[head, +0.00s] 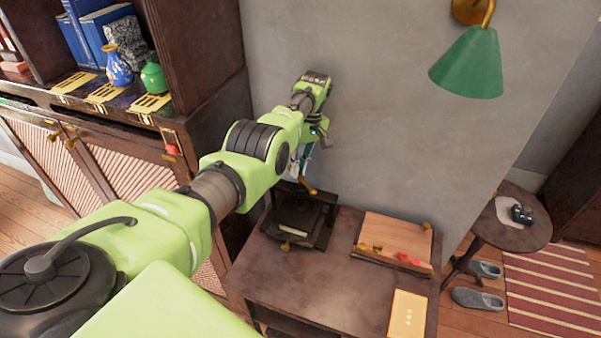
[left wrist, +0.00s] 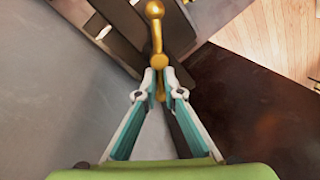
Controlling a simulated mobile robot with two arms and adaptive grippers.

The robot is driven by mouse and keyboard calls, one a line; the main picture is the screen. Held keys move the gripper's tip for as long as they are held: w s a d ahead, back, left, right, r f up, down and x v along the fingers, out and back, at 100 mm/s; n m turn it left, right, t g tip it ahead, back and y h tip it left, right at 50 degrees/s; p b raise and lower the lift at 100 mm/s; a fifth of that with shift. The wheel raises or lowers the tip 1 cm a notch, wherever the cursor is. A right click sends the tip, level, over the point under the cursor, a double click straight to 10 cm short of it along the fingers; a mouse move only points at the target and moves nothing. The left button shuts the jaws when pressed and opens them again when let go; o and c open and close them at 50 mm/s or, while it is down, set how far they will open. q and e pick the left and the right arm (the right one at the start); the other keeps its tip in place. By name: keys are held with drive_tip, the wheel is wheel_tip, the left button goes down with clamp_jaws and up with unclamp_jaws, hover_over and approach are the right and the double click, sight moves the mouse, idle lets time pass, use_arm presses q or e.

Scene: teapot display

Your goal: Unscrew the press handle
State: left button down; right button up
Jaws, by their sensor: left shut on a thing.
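The press (head: 297,222) is a dark frame standing on the back left of the brown table. Its golden handle (head: 309,188) sits at the top of the press and is partly hidden by my left gripper (head: 299,172). In the left wrist view, the handle (left wrist: 156,35) is a golden bar with round knobs. There my left gripper (left wrist: 161,84) has both fingertips closed in on the handle around its lower knob. My right gripper is in neither view.
A wooden board (head: 394,241) with small red pieces lies on the table (head: 310,285) right of the press. A yellow booklet (head: 407,314) lies at the front right. A cabinet (head: 215,75) stands left, a wall behind. A green lamp (head: 470,65) hangs above right.

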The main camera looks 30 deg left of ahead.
use_arm(q)
drive_tip(key=n, duration=0.2)
drive_tip(key=shift+s+a+n+h, duration=0.1)
drive_tip(key=shift+s+n+h, duration=0.2)
drive_tip(key=shift+n, duration=0.1)
drive_tip(key=shift+s+n+h, duration=0.15)
drive_tip(key=shift+n, duration=0.7)
drive_tip(key=shift+s+n+h, duration=0.15)
drive_tip(key=shift+n, duration=0.7)
drive_tip(key=c, duration=2.2)
unclamp_jaws()
drive_tip(key=shift+r, duration=0.1)
wheel_tip(320, 180, up, 10)
drive_tip(key=shift+f, duration=0.1)
